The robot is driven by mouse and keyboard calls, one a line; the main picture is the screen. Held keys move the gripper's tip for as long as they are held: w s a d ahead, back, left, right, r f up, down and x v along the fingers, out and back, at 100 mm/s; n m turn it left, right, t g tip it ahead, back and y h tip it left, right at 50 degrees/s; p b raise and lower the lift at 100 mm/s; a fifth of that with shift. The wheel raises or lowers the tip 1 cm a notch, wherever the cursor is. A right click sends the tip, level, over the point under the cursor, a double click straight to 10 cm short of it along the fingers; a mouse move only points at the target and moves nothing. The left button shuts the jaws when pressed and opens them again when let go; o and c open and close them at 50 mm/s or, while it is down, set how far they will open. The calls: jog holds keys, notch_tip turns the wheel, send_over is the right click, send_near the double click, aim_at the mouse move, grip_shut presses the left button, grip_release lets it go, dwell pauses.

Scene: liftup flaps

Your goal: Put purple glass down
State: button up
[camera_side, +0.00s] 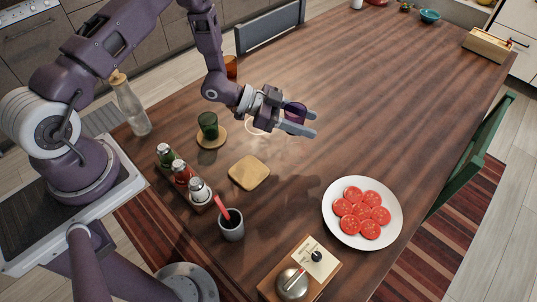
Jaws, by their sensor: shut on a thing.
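The purple glass (295,112) is between the fingers of my gripper (305,122), over the middle-left part of the wooden table. The fingers are shut on it, and they hide part of it. It seems to be held above the tabletop, but the height is hard to tell. A pale ring-shaped outline (253,128) shows on the table, partly hidden below my wrist. A green glass (208,125) stands on a round coaster (211,138) to the left. An orange glass (231,66) stands behind my arm, partly hidden. An empty square coaster (249,173) lies in front of the gripper.
A glass bottle (132,106) stands at the left edge. A rack with several bottles (184,178), a grey cup (231,226) and a plate of tomato slices (334,225) are nearer. The table's right and far parts are mostly clear.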

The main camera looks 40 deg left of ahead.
aim_at(258, 174)
jog(key=s+a+r+m+g+h, duration=0.1)
jog(key=s+a+m+g+h, duration=0.15)
jog(key=s, duration=1.15)
jog(key=shift+y, duration=0.45)
jog(key=f, duration=0.9)
jog(key=shift+a+f, duration=0.2)
jog(key=shift+a, duration=0.05)
jog(key=shift+f, duration=0.1)
jog(key=o, duration=1.5)
jog(key=shift+c, duration=0.2)
